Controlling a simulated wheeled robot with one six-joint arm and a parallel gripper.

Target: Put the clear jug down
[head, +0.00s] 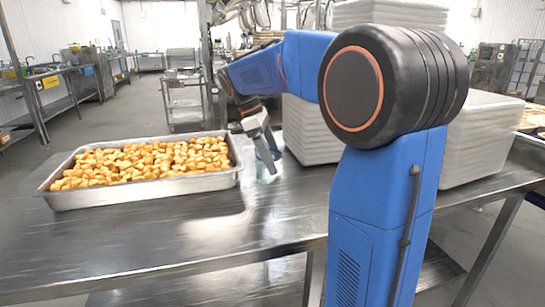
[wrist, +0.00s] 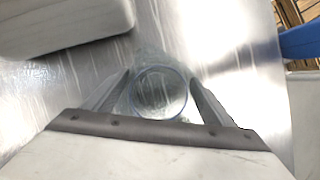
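The clear jug (wrist: 160,92) is between the two fingers of my gripper (wrist: 160,84) in the wrist view, its round rim facing the camera. The fingers lie close along both sides of it and appear shut on it. In the head view, my gripper (head: 268,160) points down at the steel table, right of the tray. The see-through jug (head: 270,173) shows only faintly there, partly behind the fingers. It is at or very near the table top, and I cannot tell whether its base touches.
A metal tray (head: 150,190) of golden chunks stands left on the steel table (head: 200,238). Stacks of pale containers (head: 312,130) stand behind and right (head: 480,140) of my arm. The table front is clear. A pale container (wrist: 65,22) shows upper left in the wrist view.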

